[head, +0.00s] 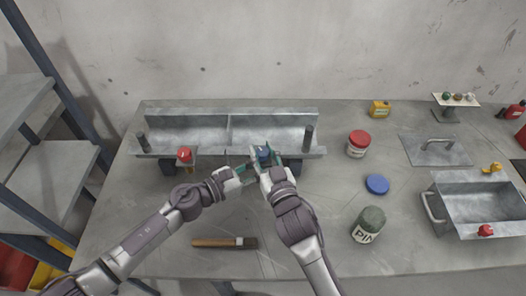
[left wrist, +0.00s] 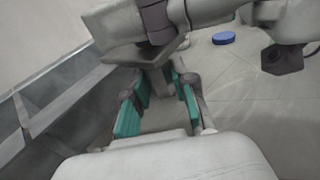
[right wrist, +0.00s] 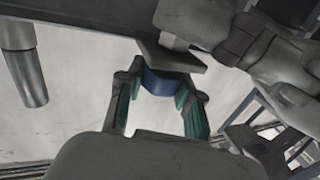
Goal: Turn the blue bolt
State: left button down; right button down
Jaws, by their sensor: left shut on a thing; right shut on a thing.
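The blue bolt (head: 264,153) stands at the front of a metal double trough (head: 228,131), right of its middle. My right gripper (head: 270,160) is shut on the blue bolt. In the right wrist view the blue bolt (right wrist: 165,84) shows between the teal-padded fingers, its lower part hidden. My left gripper (head: 246,173) is just left of the bolt and lower. In the left wrist view its fingers (left wrist: 160,98) are apart around a grey part by the bolt, partly hidden. A red bolt (head: 184,153) stands at the trough's left front.
To the right are a red-lidded jar (head: 359,144), a blue lid (head: 377,184), a dark-lidded can (head: 369,225) and a metal bin (head: 478,205). The two grippers are very close together. Bare table lies front left.

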jog(key=shift+r, duration=0.3)
jog(key=c, duration=0.7)
grip_release()
jog(key=shift+f, duration=0.15)
jog(key=shift+c, duration=0.2)
jog(key=shift+f, duration=0.1)
jog(key=v, duration=1.2)
jog(key=shift+w, duration=0.1)
